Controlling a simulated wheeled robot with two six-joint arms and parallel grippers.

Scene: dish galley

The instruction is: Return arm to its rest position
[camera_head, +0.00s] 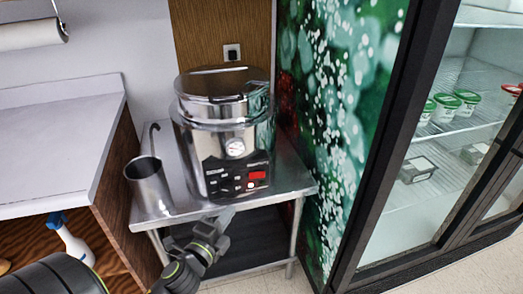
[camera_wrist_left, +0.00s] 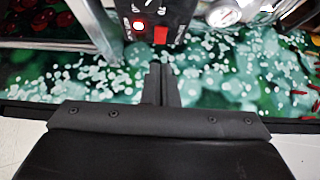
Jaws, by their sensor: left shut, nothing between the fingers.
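My left gripper (camera_head: 222,222) is in the head view at the bottom middle, in front of the metal table's front edge and below the soup kettle's control panel. Its fingers are shut with nothing between them. In the left wrist view the closed fingers of the left gripper (camera_wrist_left: 161,84) point at the dark control panel with a red display. My right gripper does not show in either view.
A steel soup kettle (camera_head: 222,140) and a metal cup with a ladle (camera_head: 150,187) stand on the metal table (camera_head: 300,182). A white counter (camera_head: 55,140) is at left, a spray bottle (camera_head: 75,243) under it. A glass-door fridge (camera_head: 385,215) is at right.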

